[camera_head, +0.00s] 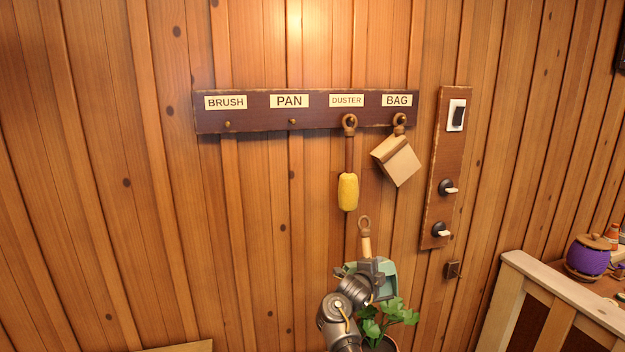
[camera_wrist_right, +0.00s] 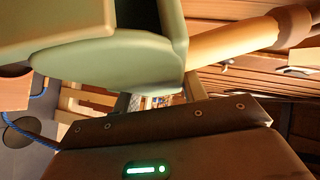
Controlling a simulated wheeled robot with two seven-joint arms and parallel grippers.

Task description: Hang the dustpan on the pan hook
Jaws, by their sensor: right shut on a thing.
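The dustpan (camera_head: 384,272) has a pale green pan and a wooden handle with a ring at its top. It is upright, ring uppermost, below the hook rail. My right gripper (camera_head: 368,267) is shut on it near where handle and pan meet, and hides part of the pan. In the right wrist view the green pan (camera_wrist_right: 110,62) and handle fill the upper part. The pan hook (camera_head: 293,121) is a small bare peg under the PAN label, up and left of the dustpan, well apart from its ring. My left gripper is not in view.
The dark rail (camera_head: 262,118) also has a bare BRUSH peg (camera_head: 228,124). A yellow duster (camera_head: 348,190) and a tan bag (camera_head: 397,161) hang right of the pan hook. A switch board (camera_head: 446,165) is farther right. A plant (camera_head: 393,313) stands below. The wall under BRUSH and PAN is clear.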

